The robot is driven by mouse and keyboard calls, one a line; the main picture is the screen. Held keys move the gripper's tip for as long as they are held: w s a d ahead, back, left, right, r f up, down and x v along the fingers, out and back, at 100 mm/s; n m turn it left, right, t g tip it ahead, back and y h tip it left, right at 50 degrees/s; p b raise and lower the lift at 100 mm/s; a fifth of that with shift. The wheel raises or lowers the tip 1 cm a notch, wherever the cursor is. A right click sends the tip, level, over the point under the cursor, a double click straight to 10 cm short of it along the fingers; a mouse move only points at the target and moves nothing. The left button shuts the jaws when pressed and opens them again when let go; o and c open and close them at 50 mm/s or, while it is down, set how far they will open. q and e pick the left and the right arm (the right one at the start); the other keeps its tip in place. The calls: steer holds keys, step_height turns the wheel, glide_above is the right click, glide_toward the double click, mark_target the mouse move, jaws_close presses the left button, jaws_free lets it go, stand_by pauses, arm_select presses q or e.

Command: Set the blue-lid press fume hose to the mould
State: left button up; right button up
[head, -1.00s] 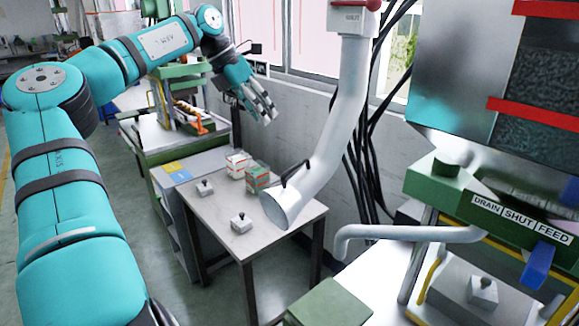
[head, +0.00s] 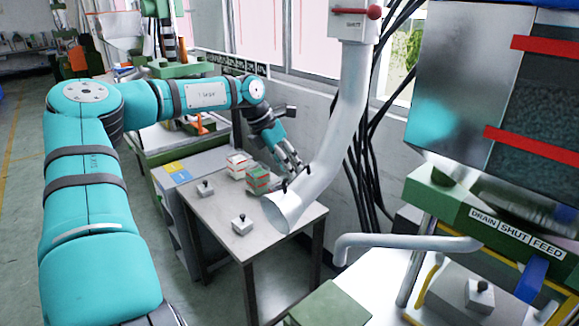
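The fume hose (head: 335,145) is a pale white pipe hanging from a wall box, with a flared mouth (head: 283,212) over the small table and a dark handle near the mouth. The press (head: 470,90) at right has a metal hopper, with a strip of blue at its top edge. The mould (head: 455,293), a grey block with a small knobbed piece (head: 480,294) on it, sits low in the press, away from the hose mouth. My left gripper (head: 293,167) points down beside the hose handle, its fingers apart; contact with the handle is unclear. My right gripper is not in view.
A bent pale pipe (head: 405,240) and a green panel marked DRAIN, SHUT, FEED (head: 515,232) are at the press. Black cables (head: 365,175) hang behind the hose.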

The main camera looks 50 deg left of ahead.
arm_select(q)
steer(key=shift+x, duration=0.95)
jaws_close()
